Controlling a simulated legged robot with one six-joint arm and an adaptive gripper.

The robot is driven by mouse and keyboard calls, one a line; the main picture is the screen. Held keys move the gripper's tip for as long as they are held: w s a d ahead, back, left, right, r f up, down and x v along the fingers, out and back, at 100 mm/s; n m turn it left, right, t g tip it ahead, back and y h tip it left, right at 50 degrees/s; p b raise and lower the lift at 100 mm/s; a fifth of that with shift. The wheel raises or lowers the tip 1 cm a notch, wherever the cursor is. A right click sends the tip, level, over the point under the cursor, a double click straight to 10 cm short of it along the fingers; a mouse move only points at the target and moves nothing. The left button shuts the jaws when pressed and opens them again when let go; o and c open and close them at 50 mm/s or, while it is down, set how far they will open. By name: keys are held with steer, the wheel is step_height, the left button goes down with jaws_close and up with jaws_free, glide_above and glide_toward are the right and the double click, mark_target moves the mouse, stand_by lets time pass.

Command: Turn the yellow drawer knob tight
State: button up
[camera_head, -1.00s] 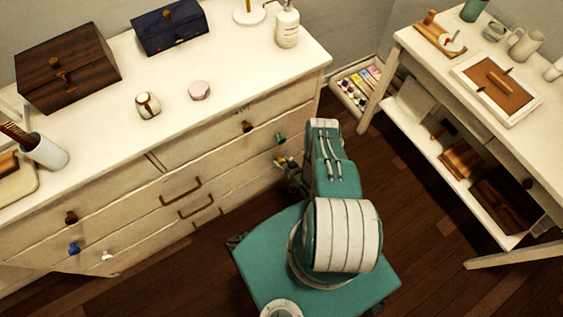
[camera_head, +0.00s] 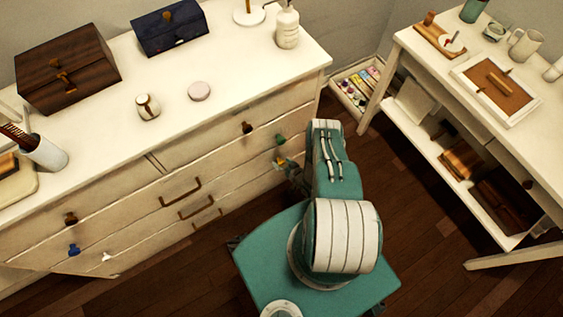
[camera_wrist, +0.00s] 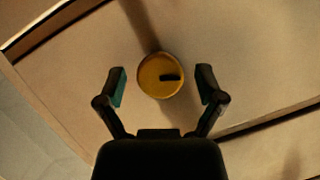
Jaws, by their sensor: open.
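The yellow drawer knob (camera_wrist: 155,82) is a round disc with a dark slot-like mark running from its middle to the right. In the wrist view it sits on a pale drawer front, between the two fingertips of my gripper (camera_wrist: 161,87). The fingers are open, one on each side of the knob, with a gap on both sides. In the head view the yellow knob (camera_head: 281,161) shows small on the right end of the dresser, beside my gripper, which is mostly hidden by my arm.
The dresser (camera_head: 225,110) has a green knob (camera_head: 280,139) just above the yellow one, and a brown knob (camera_head: 247,128) higher up. Boxes and small items stand on its top. A white side table (camera_head: 425,50) stands to the right. Dark floor lies open between them.

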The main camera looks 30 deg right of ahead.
steer(key=v, duration=1.2)
steer(key=shift+w+d+f, duration=0.1)
